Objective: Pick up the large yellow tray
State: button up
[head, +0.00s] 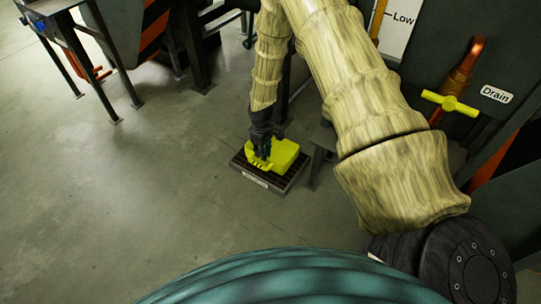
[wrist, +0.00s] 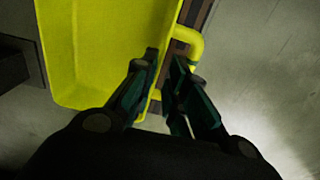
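The large yellow tray (head: 285,155) sits on a low dark slatted stand on the floor in the head view. It fills the upper left of the wrist view (wrist: 95,50), where I see its hollow inside and a looped handle at its right side. My gripper (head: 262,155) points down at the tray's near left end. In the wrist view my gripper (wrist: 166,62) has one finger inside the tray and the other outside. The exact contact is partly hidden by the fingers.
The slatted stand (head: 262,182) has a pale label on its front edge. Dark machine legs stand close behind and right of it. A red valve with a yellow handle (head: 450,103) and a "Drain" sign are on the right. The floor (head: 120,200) at left is clear.

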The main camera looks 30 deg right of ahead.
notch_tip(320, 180, down, 4)
jog(key=shift+s+d+f+b, duration=0.1)
jog(key=shift+s+b, duration=0.05)
jog(key=shift+b, duration=1.1)
grip_shut()
jog(key=shift+r, duration=0.2)
jog(key=shift+r+p, duration=0.6)
jog(key=shift+p, duration=0.05)
jog(key=r, duration=0.1)
jog(key=r+p, duration=0.1)
jog(key=p, duration=0.1)
jog(key=shift+s+a+r, duration=0.25)
jog(key=shift+r, duration=0.15)
jog(key=s+a+p, duration=0.6)
jog(key=s+a, duration=0.4)
jog(key=s, duration=0.1)
jog(key=shift+s+r, duration=0.2)
jog(key=shift+r, duration=0.2)
